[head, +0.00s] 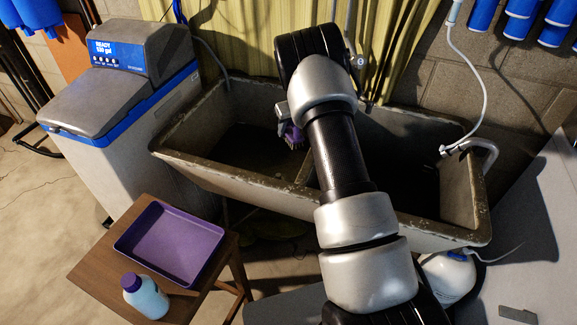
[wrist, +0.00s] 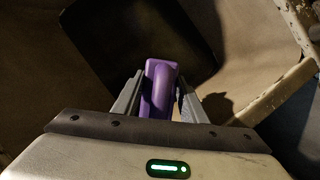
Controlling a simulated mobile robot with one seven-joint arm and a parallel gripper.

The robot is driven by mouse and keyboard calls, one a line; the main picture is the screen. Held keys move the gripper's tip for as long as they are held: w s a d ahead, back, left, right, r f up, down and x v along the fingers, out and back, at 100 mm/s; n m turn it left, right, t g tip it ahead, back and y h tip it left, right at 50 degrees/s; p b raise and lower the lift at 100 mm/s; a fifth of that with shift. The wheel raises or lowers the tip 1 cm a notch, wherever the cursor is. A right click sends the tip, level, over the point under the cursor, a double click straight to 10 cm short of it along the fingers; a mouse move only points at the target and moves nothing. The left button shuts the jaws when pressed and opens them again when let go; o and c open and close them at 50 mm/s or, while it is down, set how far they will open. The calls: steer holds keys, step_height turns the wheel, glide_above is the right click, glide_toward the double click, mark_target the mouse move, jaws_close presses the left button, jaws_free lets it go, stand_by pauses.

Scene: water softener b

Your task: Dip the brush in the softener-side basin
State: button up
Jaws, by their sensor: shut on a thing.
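The brush (head: 293,136) is purple with dark bristles on its lower end. In the wrist view its purple body (wrist: 160,85) sits between the two fingers of my gripper (wrist: 157,98). My gripper (head: 284,122) is shut on it, partly hidden behind my arm in the head view. The double stone sink has a softener-side basin (head: 240,150) on the left, with a dark floor. The brush appears over this basin, near the divider (head: 304,172). I cannot tell the bristles' height or whether they touch anything. The grey and blue softener (head: 130,110) stands left of the sink.
A wooden stool (head: 92,268) in front holds a purple tray (head: 172,243) and a purple-capped bottle (head: 146,298). The right basin (head: 400,170) is partly behind my arm. A white pipe (head: 470,146) bends over the right rim. A white jug (head: 448,278) stands below.

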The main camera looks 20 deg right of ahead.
steer(key=shift+r+p, duration=3.5)
steer(key=shift+r, duration=1.7)
steer(key=shift+s+a+n, duration=0.25)
steer(key=shift+s+n, duration=0.15)
steer(key=shift+n, duration=0.1)
steer(key=s+a+r+n+g+p, duration=0.1)
steer(key=s+a+r+n+g, duration=0.2)
steer(key=s+n, duration=0.6)
steer(key=s+a+r+n+g+p, duration=0.1)
steer(key=s+a+r+n+g, duration=0.2)
steer(key=s+n, duration=0.6)
steer(key=s+a+r+n+g+p, duration=0.2)
steer(key=s+n, duration=0.7)
steer(key=n, duration=0.6)
steer(key=shift+a+r+g+h, duration=0.4)
steer(key=shift+a+r+g, duration=0.2)
steer(key=shift+a+r, duration=0.25)
steer(key=shift+s, duration=0.1)
